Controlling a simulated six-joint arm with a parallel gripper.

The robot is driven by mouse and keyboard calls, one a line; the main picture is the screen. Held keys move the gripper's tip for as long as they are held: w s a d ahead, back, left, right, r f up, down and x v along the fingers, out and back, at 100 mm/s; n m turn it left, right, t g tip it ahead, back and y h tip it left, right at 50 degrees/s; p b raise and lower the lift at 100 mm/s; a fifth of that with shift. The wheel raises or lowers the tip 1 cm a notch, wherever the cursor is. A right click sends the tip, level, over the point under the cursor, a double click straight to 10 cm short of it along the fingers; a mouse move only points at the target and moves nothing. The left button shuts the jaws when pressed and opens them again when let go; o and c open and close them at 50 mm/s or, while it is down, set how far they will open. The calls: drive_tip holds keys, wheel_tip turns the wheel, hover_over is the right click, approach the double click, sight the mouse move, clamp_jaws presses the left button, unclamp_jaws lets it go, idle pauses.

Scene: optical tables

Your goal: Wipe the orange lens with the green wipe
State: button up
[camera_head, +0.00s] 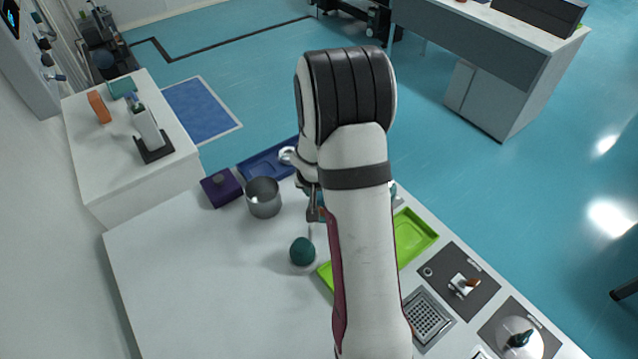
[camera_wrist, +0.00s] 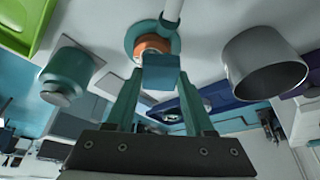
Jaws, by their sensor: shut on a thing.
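In the wrist view, my gripper (camera_wrist: 160,86) points up the picture with its two teal fingers closed on a small blue-green block, which I take to be the green wipe (camera_wrist: 161,74). The orange lens (camera_wrist: 152,45) sits just beyond the wipe, in a round teal mount (camera_wrist: 134,36) with a pale post. The wipe overlaps the lens's lower edge in the picture; I cannot tell whether they touch. In the head view, my arm covers most of the gripper (camera_head: 314,212) and hides the wipe and lens.
A metal cup (camera_head: 263,199) stands left of the gripper, beside a purple box (camera_head: 221,188) and blue tray (camera_head: 262,165). A dark teal round object (camera_head: 302,252) is in front. A lime tray (camera_head: 418,238) lies right. The table's left part is clear.

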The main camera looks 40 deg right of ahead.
drive_tip(key=shift+f, duration=0.8)
drive_tip(key=shift+s+d+f, duration=0.15)
drive_tip(key=shift+d+f, duration=0.05)
drive_tip(key=shift+d, duration=0.15)
drive_tip(key=shift+s+d+r, duration=0.25)
drive_tip(key=shift+d+r, duration=0.05)
drive_tip(key=shift+d, duration=0.3)
drive_tip(key=shift+s+d, duration=0.3)
drive_tip(key=shift+d, duration=0.35)
drive_tip(key=shift+w+a, duration=0.25)
drive_tip(key=shift+a, duration=0.35)
drive_tip(key=shift+w+a, duration=0.25)
drive_tip(key=shift+a, duration=0.35)
drive_tip(key=shift+w+a, duration=0.25)
drive_tip(key=shift+a, duration=0.35)
drive_tip(key=shift+d, duration=0.25)
drive_tip(key=shift+r, duration=3.25)
